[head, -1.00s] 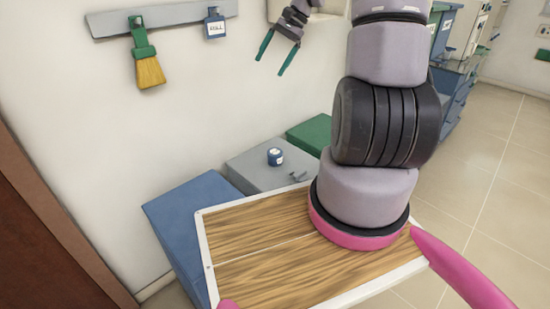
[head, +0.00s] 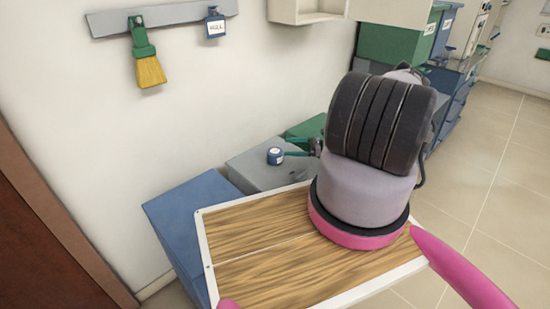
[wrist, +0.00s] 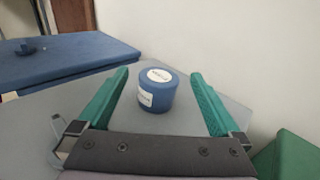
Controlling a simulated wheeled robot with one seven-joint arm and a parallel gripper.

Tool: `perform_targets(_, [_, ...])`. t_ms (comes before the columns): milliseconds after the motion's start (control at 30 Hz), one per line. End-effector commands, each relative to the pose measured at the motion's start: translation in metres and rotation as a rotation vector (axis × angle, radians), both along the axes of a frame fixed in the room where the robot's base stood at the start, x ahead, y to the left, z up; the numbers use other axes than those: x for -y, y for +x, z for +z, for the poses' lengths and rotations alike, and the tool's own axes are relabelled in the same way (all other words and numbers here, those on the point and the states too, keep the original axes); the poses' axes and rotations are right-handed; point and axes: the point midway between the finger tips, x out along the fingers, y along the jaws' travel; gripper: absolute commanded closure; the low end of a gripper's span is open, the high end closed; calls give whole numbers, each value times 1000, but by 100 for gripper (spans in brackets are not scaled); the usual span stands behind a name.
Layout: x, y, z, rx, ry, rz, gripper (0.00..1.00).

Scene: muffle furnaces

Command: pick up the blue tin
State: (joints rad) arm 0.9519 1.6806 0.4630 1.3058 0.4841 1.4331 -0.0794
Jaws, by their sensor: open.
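The blue tin (head: 275,156) stands upright on the top of a grey bin (head: 249,171) in the head view. It is small and round with white labels on its lid and side. In the wrist view the tin (wrist: 157,90) is in front of my gripper (wrist: 160,88), between the lines of its two green fingers. The fingers are spread wide, with a gap on each side of the tin. In the head view my gripper (head: 296,147) reaches in from the right, low over the bin, its fingertips close to the tin.
A blue bin (head: 190,215) stands left of the grey one and a green bin (head: 308,129) right of it. The wall is close behind. A brush (head: 147,62) and a blue bottle (head: 214,23) hang on a rail. A cabinet (head: 300,10) hangs above.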

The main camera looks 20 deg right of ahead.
Motion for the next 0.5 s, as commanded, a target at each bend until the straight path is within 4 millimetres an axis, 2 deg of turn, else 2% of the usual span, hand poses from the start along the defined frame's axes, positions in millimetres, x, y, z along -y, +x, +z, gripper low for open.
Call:
perform_targets(33, [1,-3,-12,-7,31,-30,0])
perform_targets(167, [2,-7,-27,-16,73,-72,0])
perform_targets(333, [-8,-2,-31,-19,85,-83,0])
perform_targets(500, [-32,11,-31,-19,85,-81,0])
